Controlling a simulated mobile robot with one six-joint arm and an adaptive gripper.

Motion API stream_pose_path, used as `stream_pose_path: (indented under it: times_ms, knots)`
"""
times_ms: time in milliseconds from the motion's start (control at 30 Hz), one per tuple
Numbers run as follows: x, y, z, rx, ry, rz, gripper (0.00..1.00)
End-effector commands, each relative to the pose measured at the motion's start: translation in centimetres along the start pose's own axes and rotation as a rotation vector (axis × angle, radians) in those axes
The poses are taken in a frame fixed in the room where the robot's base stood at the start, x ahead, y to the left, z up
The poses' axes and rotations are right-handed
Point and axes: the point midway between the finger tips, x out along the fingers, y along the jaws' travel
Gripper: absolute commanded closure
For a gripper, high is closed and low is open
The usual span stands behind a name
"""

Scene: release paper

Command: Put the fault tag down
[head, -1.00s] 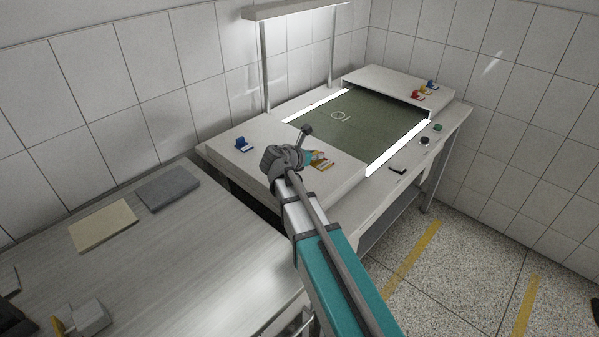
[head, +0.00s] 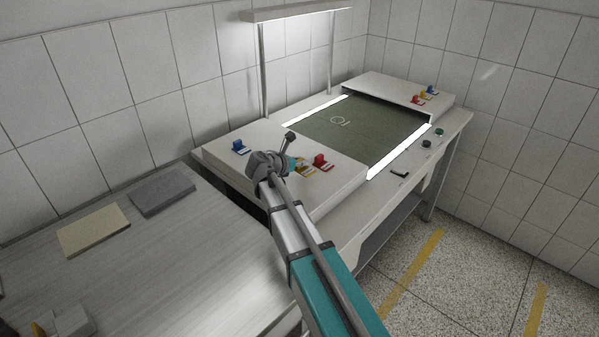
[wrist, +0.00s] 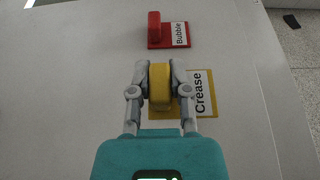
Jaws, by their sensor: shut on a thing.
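The yellow fault tag (wrist: 160,86) has an upright grip and a flat base with a white "Crease" label (wrist: 200,93). My gripper (wrist: 159,82) is shut on its upright grip, with one finger on each side. The tag is at the white panel on the near end of the light table; I cannot tell whether its base touches the panel. In the head view the yellow tag (head: 308,170) shows partly beside my gripper (head: 296,163), whose fingers are mostly hidden there.
A red "Bubble" tag (wrist: 155,31) stands just beyond the yellow one; the head view also shows it (head: 322,163). A blue tag (head: 241,147) sits at the panel's left. More tags (head: 421,98) stand on the far panel.

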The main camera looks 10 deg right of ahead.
Motion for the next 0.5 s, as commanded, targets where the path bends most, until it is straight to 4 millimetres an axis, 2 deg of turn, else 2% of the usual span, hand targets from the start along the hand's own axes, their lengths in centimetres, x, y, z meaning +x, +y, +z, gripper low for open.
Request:
stream_pose_path:
  times_ms: [267,500]
  knots:
    - [0.1,0.3,-0.3,0.000,0.000,0.000,1.00]
    - [0.9,0.9,-2.0,0.000,0.000,0.000,1.00]
